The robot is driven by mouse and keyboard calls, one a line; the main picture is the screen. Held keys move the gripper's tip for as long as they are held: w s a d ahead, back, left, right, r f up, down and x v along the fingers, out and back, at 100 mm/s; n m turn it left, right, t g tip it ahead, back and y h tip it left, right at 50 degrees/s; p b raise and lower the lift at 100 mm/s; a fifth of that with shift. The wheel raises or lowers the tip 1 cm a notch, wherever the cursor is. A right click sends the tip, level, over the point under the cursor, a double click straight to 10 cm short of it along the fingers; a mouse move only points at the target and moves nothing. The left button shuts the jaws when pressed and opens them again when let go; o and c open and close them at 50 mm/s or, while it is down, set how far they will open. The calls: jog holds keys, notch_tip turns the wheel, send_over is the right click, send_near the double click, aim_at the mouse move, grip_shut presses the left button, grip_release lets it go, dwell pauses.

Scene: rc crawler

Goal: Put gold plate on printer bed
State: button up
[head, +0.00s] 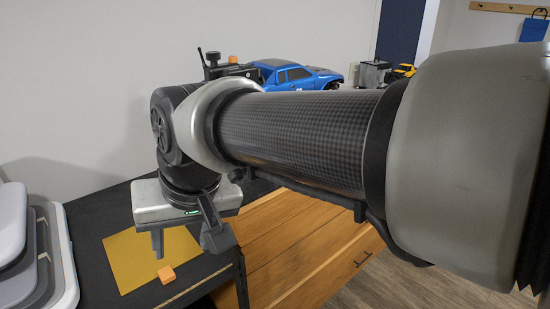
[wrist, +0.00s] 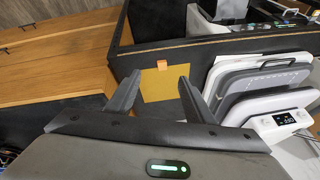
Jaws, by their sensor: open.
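The gold plate (head: 128,262) is a flat square sheet lying on a dark surface at the lower left of the head view. A small orange block or tab (head: 167,274) sits at its near edge. The gold plate (wrist: 162,87) also shows in the wrist view between the two fingers, with the orange piece (wrist: 162,64) at its edge. My gripper (head: 186,247) is open and points down over the plate, apart from it as far as I can tell; it also shows in the wrist view (wrist: 160,79). I cannot make out a printer bed for certain.
Stacked grey and white trays or panels (head: 38,240) stand left of the plate. A white device with a small display (wrist: 284,119) is beside them. A wooden cabinet (head: 285,245) adjoins on the right. A blue model truck (head: 297,77) stands behind my arm.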

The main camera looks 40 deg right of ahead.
jog(key=shift+o, duration=0.6)
jog(key=s+n, duration=0.1)
jog(key=n, duration=0.1)
jog(key=s, duration=0.1)
jog(key=shift+s+d+n+t+h, duration=0.25)
jog(key=shift+s+n+t+h, duration=0.1)
jog(key=shift+n+t+h, duration=0.05)
jog(key=m+g+p, duration=0.4)
jog(key=m+g, duration=0.2)
jog(key=m, duration=1.2)
send_over(166, 272)
notch_tip(166, 272, down, 6)
notch_tip(166, 272, down, 17)
jog(key=shift+r, duration=0.1)
jog(key=shift+c, duration=0.3)
